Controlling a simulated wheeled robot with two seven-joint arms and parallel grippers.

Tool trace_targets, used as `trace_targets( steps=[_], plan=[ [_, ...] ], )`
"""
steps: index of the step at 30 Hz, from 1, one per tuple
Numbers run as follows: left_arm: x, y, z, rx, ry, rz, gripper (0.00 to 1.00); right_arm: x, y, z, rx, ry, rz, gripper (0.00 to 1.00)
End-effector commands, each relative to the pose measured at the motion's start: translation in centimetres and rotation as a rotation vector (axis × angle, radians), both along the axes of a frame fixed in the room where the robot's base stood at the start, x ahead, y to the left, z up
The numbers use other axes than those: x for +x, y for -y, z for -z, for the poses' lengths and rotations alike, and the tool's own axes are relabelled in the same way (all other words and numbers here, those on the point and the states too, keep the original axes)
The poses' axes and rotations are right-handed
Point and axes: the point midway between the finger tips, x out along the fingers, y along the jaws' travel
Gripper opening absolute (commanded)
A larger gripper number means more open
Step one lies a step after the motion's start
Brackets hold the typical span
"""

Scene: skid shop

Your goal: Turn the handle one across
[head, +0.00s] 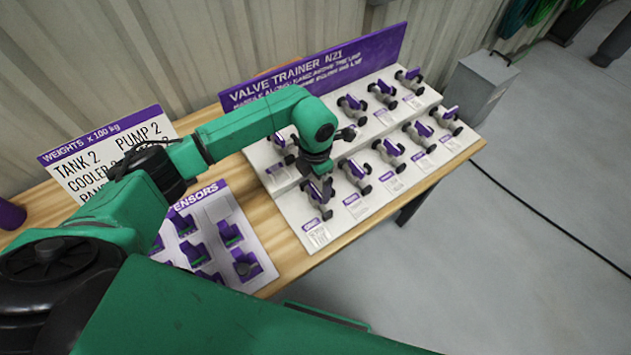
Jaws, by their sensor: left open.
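The valve trainer board (296,222) is a white stepped stand with two rows of dark valves with purple handles. My left gripper (318,182) points down over the front-row valve at the left end (319,199). It is open, and its fingers overlap this valve's purple handle in the view, so I cannot tell whether they touch it. The other front-row handles, such as the second one (355,168), stand clear to the right. My left forearm hides part of the back row. The small tags are too blurred to read. My right gripper is out of view.
A purple sign (320,70) stands behind the board. A sensor board (245,246) and a weights sign (90,165) are on the wooden table (290,262) to the left. A grey box (480,88) stands beyond the table. A cable (540,212) crosses the open floor at right.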

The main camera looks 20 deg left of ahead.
Motion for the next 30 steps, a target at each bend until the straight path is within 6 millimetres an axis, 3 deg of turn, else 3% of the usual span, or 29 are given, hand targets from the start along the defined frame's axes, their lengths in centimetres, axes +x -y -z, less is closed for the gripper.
trace_targets(
  steps=[3,5,13,19,30],
  plan=[
    [0.0,0.1,1.8,-0.002,-0.002,-0.001,1.00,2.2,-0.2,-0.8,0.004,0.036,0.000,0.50],
    [0.0,0.1,2.3,-0.001,0.000,0.000,1.00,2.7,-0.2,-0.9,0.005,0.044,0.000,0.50],
    [0.0,0.1,2.8,-0.001,0.002,0.000,1.00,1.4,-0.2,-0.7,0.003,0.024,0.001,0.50],
    [0.1,0.1,2.7,-0.001,0.002,0.000,0.23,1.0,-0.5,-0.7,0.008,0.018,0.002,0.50],
    [0.1,0.0,2.8,-0.001,0.003,-0.048,0.22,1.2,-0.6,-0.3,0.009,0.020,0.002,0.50]
  ],
)
